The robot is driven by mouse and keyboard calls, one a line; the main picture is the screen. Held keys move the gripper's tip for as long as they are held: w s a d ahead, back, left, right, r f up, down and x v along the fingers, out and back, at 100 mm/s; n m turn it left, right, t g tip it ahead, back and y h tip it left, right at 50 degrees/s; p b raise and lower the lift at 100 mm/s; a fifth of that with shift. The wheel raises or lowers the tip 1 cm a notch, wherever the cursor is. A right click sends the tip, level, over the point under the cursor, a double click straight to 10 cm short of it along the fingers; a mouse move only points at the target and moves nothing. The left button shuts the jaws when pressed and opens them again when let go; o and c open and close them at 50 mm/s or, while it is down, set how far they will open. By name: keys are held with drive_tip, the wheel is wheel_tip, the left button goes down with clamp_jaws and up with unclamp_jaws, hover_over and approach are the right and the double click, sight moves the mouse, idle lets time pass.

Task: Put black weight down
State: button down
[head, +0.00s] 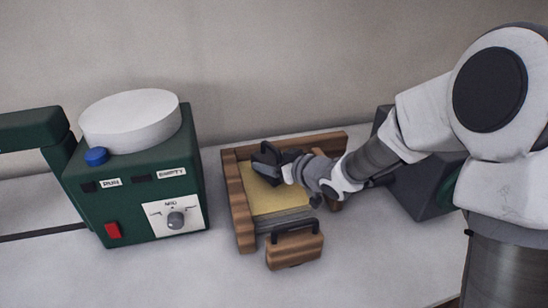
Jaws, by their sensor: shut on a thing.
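My gripper (266,168) is over the wooden tray (239,205), near its back left part. It is shut on a dark thing, which I take to be the black weight (268,153). The dark jaws and the dark weight blend together, so the weight's outline is hard to make out. A yellow sheet (275,199) lies inside the tray, under the gripper. I cannot tell whether the weight touches the sheet. My wrist hides the right part of the tray.
A wooden block with a black handle (295,249) is at the tray's front edge. A green machine (135,185) with a white round top (131,120) stands to the left. A dark box (415,190) stands behind my arm at right. The front of the table (200,275) is clear.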

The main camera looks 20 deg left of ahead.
drive_tip(key=shift+w+f, duration=0.1)
drive_tip(key=shift+f, duration=0.85)
drive_tip(key=shift+f+b, duration=0.1)
drive_tip(key=shift+b, duration=0.25)
drive_tip(key=shift+f, duration=0.1)
unclamp_jaws()
drive_tip(key=shift+f, duration=0.15)
